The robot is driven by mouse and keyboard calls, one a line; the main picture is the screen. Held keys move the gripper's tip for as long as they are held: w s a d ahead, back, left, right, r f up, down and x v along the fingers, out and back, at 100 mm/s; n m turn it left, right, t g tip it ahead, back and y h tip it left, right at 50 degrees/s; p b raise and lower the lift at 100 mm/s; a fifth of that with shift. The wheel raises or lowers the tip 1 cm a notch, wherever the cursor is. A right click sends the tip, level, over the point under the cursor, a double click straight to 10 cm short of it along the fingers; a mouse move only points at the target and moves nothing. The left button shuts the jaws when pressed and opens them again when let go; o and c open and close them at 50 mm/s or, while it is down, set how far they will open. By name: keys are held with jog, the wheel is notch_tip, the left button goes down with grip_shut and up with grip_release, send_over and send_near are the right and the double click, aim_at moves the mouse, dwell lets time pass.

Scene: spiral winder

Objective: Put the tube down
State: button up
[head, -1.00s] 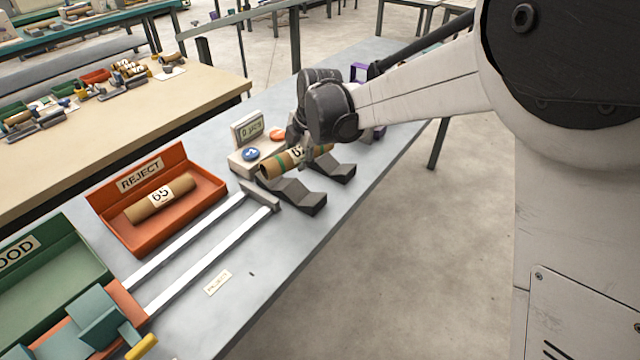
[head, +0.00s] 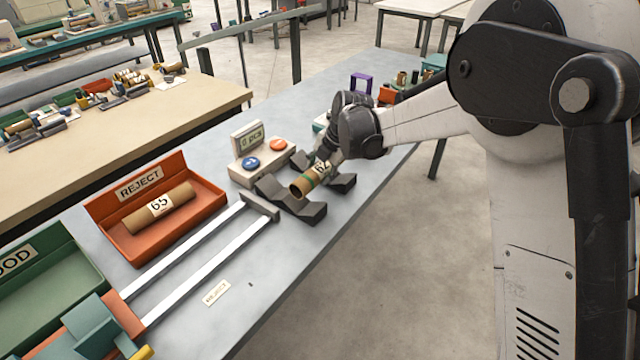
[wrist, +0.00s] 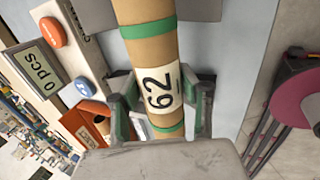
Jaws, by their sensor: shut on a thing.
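A brown cardboard tube (head: 303,187) with green bands and a label reading 62 is in my gripper (head: 325,164). The arm hides part of the tube in the head view.
A counter box (head: 262,165) with blue and orange buttons stands behind the cradle. An orange REJECT tray (head: 208,205) holds a tube marked 65 (head: 160,207). A green GOOD tray (head: 75,265) is at left. Two white rails (head: 200,265) lead to the cradle. The table's front is mostly clear.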

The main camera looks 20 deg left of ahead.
jog(key=shift+d+f, duration=0.15)
jog(key=shift+f, duration=1.95)
jog(key=shift+f, duration=0.1)
jog(key=shift+f+b, duration=0.35)
jog(key=shift+b, duration=0.25)
jog(key=o, duration=1.2)
jog(key=shift+c, duration=0.2)
jog(key=shift+r, duration=0.15)
jog(key=shift+r+p, duration=0.25)
jog(key=shift+p, duration=0.15)
jog(key=v, duration=1.2)
jog(key=shift+p, duration=0.45)
jog(key=shift+w+r, duration=0.1)
jog(key=shift+r, duration=0.1)
